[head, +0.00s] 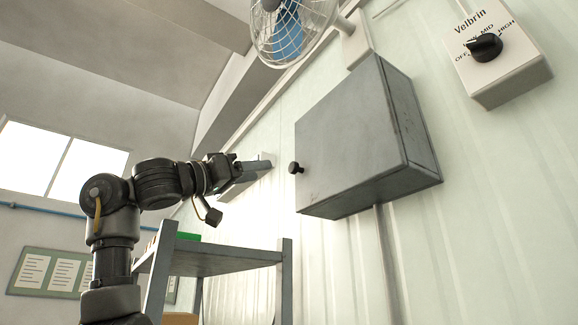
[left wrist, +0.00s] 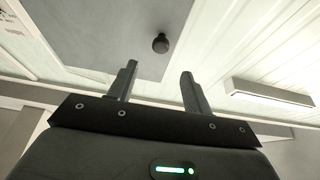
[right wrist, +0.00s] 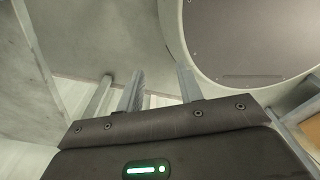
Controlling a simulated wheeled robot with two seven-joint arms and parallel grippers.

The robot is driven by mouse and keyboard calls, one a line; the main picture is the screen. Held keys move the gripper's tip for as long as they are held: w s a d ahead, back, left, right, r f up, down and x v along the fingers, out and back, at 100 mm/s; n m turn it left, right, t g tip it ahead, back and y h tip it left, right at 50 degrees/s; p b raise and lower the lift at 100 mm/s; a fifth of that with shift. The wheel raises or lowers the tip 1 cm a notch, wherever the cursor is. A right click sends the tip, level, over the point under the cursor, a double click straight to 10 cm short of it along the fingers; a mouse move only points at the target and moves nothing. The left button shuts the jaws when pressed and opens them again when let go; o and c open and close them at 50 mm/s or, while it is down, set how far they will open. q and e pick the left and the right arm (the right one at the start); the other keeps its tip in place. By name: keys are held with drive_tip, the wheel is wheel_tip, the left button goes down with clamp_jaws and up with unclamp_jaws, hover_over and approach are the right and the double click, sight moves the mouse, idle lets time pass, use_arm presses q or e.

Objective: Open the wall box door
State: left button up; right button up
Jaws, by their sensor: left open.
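The grey metal wall box (head: 418,135) hangs on the pale ribbed wall. Its door (head: 350,130) looks shut, with a round black knob (head: 296,168) near its left edge. The knob also shows in the left wrist view (left wrist: 160,43), ahead of and between the finger directions. My left gripper (head: 255,166) is open and empty, to the left of the knob and apart from it. In the left wrist view, the gap between its fingertips (left wrist: 158,72) is clear. My right gripper (right wrist: 160,77) is open and empty in its wrist view and does not show in the head view.
A fan (head: 290,30) is mounted above the box. A control box (head: 500,65) with a black dial is at upper right. A metal shelf (head: 225,262) stands below my left arm. A conduit (head: 388,260) runs down from the box. The space between gripper and knob looks clear.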

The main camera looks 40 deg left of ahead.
sight(291, 168)
use_arm(q)
drive_tip(key=p+x, duration=0.7)
drive_tip(key=x, duration=0.2)
drive_tip(key=shift+w+r, duration=0.1)
drive_tip(key=shift+w, duration=0.15)
drive_tip(key=shift+w+d+p, duration=0.1)
drive_tip(key=shift+w+p, duration=0.25)
drive_tip(key=shift+p, duration=0.05)
clamp_jaws()
